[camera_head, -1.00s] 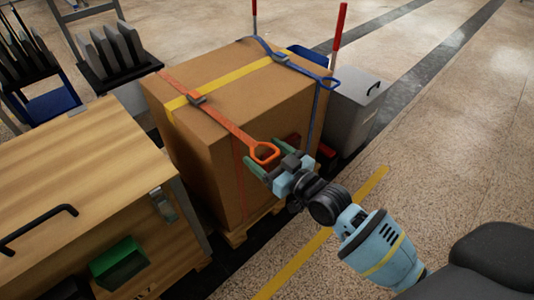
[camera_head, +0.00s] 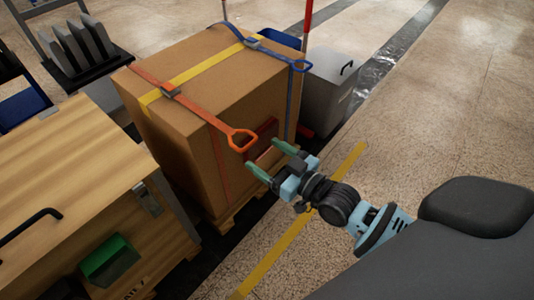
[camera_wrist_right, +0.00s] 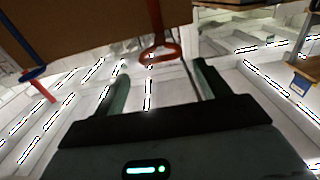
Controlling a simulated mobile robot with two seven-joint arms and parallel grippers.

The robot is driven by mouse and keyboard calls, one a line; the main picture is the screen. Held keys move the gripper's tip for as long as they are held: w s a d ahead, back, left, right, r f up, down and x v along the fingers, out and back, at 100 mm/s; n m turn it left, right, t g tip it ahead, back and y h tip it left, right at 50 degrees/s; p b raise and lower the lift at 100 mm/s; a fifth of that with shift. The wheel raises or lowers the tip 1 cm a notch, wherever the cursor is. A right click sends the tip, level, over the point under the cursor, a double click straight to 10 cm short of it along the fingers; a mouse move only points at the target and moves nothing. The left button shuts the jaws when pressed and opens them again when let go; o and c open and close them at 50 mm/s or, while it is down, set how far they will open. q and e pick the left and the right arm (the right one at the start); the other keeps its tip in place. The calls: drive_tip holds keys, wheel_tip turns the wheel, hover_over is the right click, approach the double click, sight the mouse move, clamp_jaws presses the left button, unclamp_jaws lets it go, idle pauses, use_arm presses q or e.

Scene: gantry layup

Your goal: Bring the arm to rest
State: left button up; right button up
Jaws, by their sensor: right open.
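My right gripper (camera_head: 268,162) is open and empty in the head view, its two green fingers apart in front of the near right side of a strapped cardboard box. In the right wrist view the gripper's fingers (camera_wrist_right: 162,90) also stand apart with nothing between them. The cardboard box (camera_head: 190,145) stands on a wooden pallet. An orange strap (camera_head: 205,115) with a loop end (camera_head: 242,139) lies over the box, and the loop hangs past its edge near my fingers. The loop also shows in the right wrist view (camera_wrist_right: 160,54), beyond the fingertips. My left gripper is not in view.
A wooden chest (camera_head: 75,180) with a black handle stands left of the box. A grey bin (camera_head: 330,85) stands behind it to the right. The floor at right (camera_head: 440,120) is clear.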

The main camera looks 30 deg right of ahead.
drive_tip(key=s+a+f+m+g+h+p, duration=0.15)
drive_tip(key=s+g+p, duration=0.35)
drive_tip(key=s+p, duration=1.2)
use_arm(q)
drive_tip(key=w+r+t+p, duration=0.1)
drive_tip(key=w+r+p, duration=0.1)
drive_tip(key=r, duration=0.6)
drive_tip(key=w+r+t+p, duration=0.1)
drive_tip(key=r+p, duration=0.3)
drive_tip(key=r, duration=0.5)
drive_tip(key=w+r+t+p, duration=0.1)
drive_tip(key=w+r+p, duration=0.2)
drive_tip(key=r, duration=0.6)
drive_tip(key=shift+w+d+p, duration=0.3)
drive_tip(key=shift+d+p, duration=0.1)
use_arm(e)
drive_tip(key=s+r+g+h, duration=0.1)
drive_tip(key=s+r, duration=0.2)
drive_tip(key=s, duration=0.6)
drive_tip(key=s+r+g+h, duration=0.1)
drive_tip(key=s+r, duration=0.3)
drive_tip(key=s, duration=0.6)
drive_tip(key=shift+a+g+h, duration=0.2)
drive_tip(key=shift+g+h, duration=0.15)
drive_tip(key=shift+g, duration=0.25)
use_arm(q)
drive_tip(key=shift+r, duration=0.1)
use_arm(e)
drive_tip(key=shift+m, duration=0.25)
